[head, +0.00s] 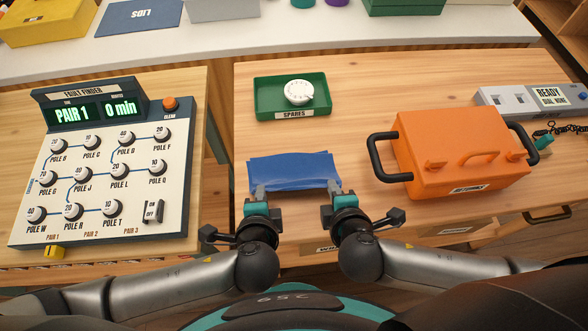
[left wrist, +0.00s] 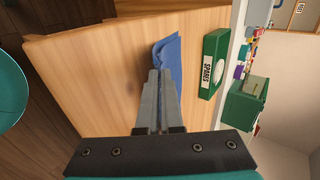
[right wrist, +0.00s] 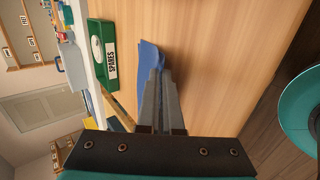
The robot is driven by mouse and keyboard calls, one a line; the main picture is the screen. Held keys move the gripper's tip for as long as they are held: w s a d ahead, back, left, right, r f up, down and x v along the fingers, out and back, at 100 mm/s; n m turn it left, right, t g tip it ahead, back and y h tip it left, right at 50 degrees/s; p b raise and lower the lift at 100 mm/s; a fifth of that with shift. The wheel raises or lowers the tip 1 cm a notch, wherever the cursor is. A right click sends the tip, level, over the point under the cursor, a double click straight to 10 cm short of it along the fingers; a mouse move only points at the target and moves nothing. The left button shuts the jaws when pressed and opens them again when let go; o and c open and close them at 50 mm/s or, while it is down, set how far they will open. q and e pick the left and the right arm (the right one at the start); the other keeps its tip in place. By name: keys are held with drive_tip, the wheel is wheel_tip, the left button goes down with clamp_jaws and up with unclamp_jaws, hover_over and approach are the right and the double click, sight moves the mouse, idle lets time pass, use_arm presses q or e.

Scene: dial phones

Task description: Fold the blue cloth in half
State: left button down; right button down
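The blue cloth (head: 292,169) lies on the wooden table in front of me, a wide, short shape with a slightly rumpled near edge. My left gripper (head: 260,188) is at its near left corner and my right gripper (head: 333,184) at its near right corner. Both have their fingers close together, apparently shut on the cloth's near edge. In the left wrist view the cloth (left wrist: 168,56) shows just past the fingertips; in the right wrist view the cloth (right wrist: 150,58) does too. The fingers hide the pinched corners.
A green spares tray (head: 262,98) holding a white dial (head: 299,92) stands behind the cloth. An orange case (head: 455,150) with black handles is at right, and a fault finder panel (head: 105,165) at left. Bare table lies between cloth and case.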

use_arm(q)
drive_tip(key=shift+s+f+t, duration=0.4)
drive_tip(key=shift+f, duration=0.05)
use_arm(e)
drive_tip(key=shift+s+f+t, duration=0.4)
drive_tip(key=shift+f, duration=0.05)
